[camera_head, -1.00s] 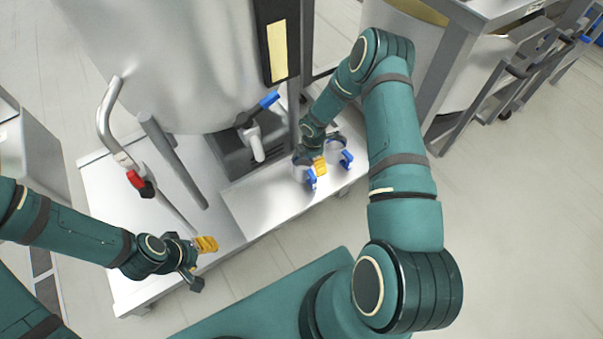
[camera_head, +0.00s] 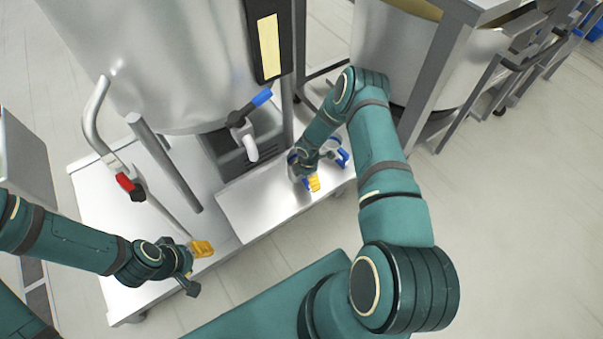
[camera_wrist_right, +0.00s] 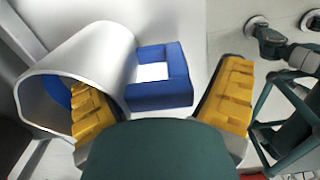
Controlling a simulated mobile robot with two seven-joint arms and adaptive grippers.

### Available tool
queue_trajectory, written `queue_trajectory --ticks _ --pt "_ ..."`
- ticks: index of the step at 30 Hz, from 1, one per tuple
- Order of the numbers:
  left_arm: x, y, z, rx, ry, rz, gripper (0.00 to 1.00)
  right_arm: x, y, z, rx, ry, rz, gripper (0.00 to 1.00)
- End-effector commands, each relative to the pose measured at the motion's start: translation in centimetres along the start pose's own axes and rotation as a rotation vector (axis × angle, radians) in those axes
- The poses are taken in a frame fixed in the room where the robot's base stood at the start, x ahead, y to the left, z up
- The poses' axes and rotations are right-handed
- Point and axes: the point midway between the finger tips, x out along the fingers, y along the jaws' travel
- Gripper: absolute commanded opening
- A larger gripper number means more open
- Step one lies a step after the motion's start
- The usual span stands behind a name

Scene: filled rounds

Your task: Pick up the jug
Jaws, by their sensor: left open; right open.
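The jug (camera_wrist_right: 105,55) is a pale grey cup-like vessel with a blue square handle (camera_wrist_right: 168,82). In the right wrist view its handle shows between the two yellow fingers of my open right gripper (camera_wrist_right: 165,90). The left finger overlaps the jug's rim; whether it touches is unclear. In the head view my right gripper (camera_head: 312,180) is low over the platform's right end and hides most of this jug. My left gripper (camera_head: 192,266) is open and empty near the platform's front left.
A large steel tank (camera_head: 150,60) stands over the platform (camera_head: 262,205). Its tap with a blue lever (camera_head: 262,98) hangs behind my right gripper. A bent pipe with a red fitting (camera_head: 124,182) rises at the left. The platform's middle front is clear.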

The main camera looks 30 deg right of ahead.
Motion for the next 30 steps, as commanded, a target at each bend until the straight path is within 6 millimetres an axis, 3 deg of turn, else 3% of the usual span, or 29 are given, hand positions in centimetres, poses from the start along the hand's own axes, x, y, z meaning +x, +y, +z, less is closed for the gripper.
queue_trajectory --ticks 4,10,11,22,30 --pt "-0.1 0.0 0.0 0.0 0.0 0.0 0.53 -0.1 0.1 0.0 -0.001 0.0 0.001 0.92" --pt "-0.1 0.0 0.0 0.0 0.0 0.0 0.53 -0.1 0.0 0.0 -0.001 0.0 0.001 0.23" --pt "-0.1 0.0 0.0 0.0 0.0 0.0 0.53 -0.1 0.0 0.0 -0.001 0.0 0.001 0.19" --pt "-0.2 0.1 0.0 0.0 -0.001 0.0 0.53 -0.6 0.1 0.0 -0.001 0.0 0.002 0.19" --pt "-1.4 0.5 0.1 -0.001 -0.006 0.0 0.53 -5.2 0.2 0.0 -0.002 -0.001 0.004 0.19"
